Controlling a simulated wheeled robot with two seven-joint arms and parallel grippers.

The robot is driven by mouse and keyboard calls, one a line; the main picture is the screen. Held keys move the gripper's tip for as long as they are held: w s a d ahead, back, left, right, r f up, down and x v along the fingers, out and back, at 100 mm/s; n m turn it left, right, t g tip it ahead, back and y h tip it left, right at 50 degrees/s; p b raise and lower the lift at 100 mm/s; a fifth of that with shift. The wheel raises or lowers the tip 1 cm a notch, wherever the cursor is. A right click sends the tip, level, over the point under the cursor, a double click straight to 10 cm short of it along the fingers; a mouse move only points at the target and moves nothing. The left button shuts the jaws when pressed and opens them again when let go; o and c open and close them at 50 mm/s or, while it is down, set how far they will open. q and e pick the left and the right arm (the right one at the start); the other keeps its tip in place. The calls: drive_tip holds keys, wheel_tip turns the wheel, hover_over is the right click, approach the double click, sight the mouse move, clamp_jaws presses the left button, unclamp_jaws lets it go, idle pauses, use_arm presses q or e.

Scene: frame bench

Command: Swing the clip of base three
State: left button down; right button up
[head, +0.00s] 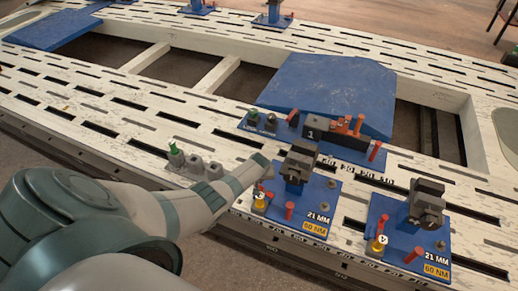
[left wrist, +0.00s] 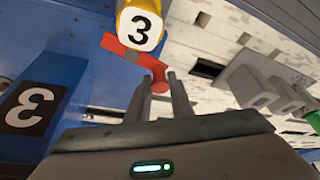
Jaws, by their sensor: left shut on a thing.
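Base three shows in the left wrist view as a blue surface (left wrist: 72,95) with a black 3 label (left wrist: 30,105). Its yellow post with a white cap marked 3 (left wrist: 140,28) stands beside the red clip (left wrist: 128,47). My left gripper (left wrist: 163,82) is shut on the knobbed end of the red clip. In the head view my left gripper (head: 264,178) reaches the left edge of the nearer blue base (head: 310,205), by its yellow post (head: 260,205). The gripper partly hides the clip there. My right gripper is not in view.
Another blue base (head: 400,245) with a grey clamp (head: 427,205) stands to the right. A numbered block (head: 333,128) with red pins sits behind. Small grey blocks (head: 196,165) lie left of my gripper. The white slotted frame (head: 110,110) has large openings.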

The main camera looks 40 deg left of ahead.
use_arm(q)
drive_tip(key=shift+s+n+y, duration=0.3)
drive_tip(key=shift+n, duration=0.5)
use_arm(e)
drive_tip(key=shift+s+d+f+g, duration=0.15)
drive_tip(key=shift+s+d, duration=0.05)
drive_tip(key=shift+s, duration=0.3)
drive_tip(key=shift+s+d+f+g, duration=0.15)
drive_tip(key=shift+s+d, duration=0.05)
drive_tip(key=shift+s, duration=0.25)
use_arm(q)
drive_tip(key=shift+g, duration=0.3)
drive_tip(key=c, duration=1.6)
unclamp_jaws()
drive_tip(key=shift+o, duration=0.2)
drive_tip(key=shift+r+p, duration=0.2)
drive_tip(key=shift+p, duration=0.1)
